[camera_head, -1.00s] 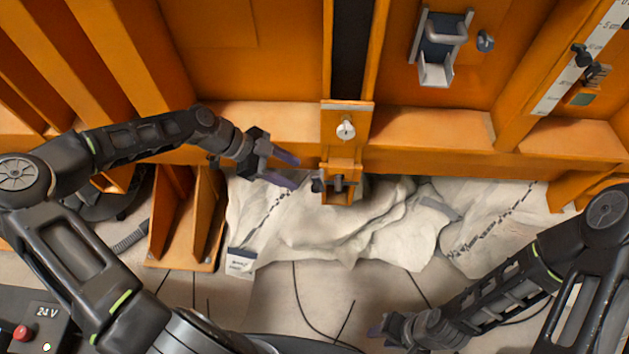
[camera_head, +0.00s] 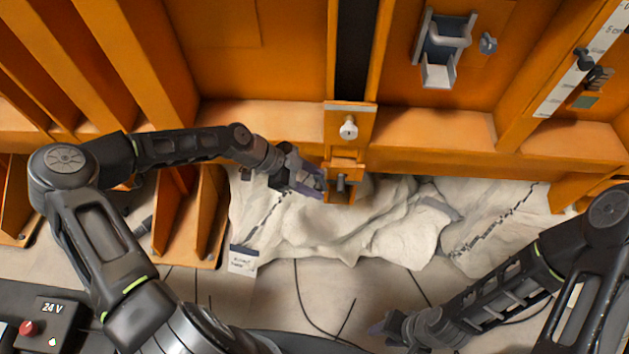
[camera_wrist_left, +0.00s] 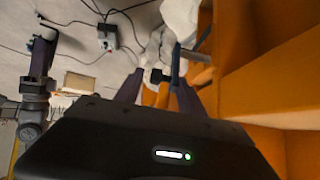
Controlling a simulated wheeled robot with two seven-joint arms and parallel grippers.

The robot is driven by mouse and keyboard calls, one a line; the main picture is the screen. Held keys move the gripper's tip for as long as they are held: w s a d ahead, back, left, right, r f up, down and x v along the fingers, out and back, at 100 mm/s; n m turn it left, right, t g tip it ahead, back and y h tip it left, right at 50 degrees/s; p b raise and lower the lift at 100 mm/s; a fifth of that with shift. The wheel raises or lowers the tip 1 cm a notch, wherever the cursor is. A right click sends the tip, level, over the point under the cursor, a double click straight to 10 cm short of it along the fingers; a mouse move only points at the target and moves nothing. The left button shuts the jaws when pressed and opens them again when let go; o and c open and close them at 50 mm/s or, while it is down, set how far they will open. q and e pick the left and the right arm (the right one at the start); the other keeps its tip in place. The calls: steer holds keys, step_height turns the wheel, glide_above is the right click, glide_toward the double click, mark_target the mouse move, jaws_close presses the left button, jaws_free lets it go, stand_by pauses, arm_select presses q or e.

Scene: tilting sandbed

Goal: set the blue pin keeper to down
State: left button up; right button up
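An orange bracket (camera_head: 346,169) with a dark grey pin (camera_head: 341,184) sits at the lower end of the central orange post. In the left wrist view a dark blue-grey plate (camera_wrist_left: 176,66), which looks like the pin keeper, stands upright beside the grey pin (camera_wrist_left: 197,56), with a small black knob (camera_wrist_left: 157,76) on its left. My left gripper (camera_head: 318,182) is at the bracket's left side and hides the knob in the head view. Its fingers (camera_wrist_left: 158,92) are open, with the knob between them; contact cannot be told. My right gripper (camera_head: 384,328) is low at the front, its opening unclear.
A silver latch (camera_head: 438,72) and a small blue-grey knob (camera_head: 488,43) are on the orange wall at upper right. A white round knob (camera_head: 348,128) is above the bracket. A white scale (camera_head: 580,62) is at far right. Crumpled pale sheeting (camera_head: 300,235) lies below the bracket.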

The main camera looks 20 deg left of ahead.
arm_select(q)
steer(key=shift+s+f, duration=0.1)
steer(key=shift+f, duration=0.05)
steer(key=c, duration=0.9)
jaws_close()
